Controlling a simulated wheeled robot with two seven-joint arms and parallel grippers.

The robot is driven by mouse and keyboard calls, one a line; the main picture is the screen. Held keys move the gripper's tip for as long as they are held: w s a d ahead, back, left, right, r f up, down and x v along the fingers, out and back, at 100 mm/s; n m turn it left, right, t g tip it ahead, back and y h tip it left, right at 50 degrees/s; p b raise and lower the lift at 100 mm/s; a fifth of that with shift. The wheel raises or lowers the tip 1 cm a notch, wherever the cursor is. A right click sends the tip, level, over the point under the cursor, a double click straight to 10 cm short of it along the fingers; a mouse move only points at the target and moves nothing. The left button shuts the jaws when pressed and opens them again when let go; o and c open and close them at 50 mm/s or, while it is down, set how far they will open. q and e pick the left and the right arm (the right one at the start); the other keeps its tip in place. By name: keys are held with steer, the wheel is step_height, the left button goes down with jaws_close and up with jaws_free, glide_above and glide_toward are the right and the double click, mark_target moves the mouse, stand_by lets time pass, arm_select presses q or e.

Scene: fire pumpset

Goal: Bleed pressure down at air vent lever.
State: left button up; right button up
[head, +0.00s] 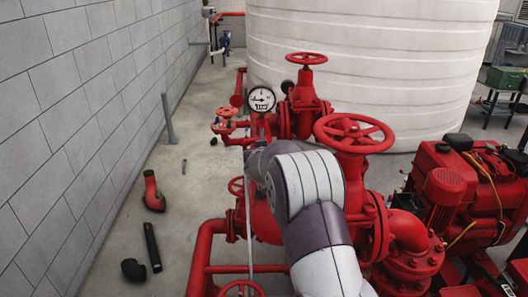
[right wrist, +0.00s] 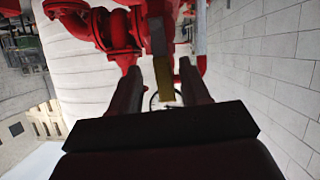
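My right arm reaches into the red pump pipework in the head view and hides its own gripper there. In the right wrist view my right gripper (right wrist: 161,68) is open, with its two dark fingers apart. My left gripper is not in view.
Red handwheels (head: 353,133) and flanged pipes crowd around my right arm. A large white tank (head: 370,60) stands behind. A red engine (head: 470,185) is at the right. A grey block wall (head: 80,120) runs along the left, with loose pipe fittings (head: 152,247) on the floor.

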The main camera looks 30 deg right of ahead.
steer(key=shift+r, duration=0.2)
steer(key=v, duration=1.2)
steer(key=shift+s, duration=0.4)
steer(key=shift+w, duration=0.1)
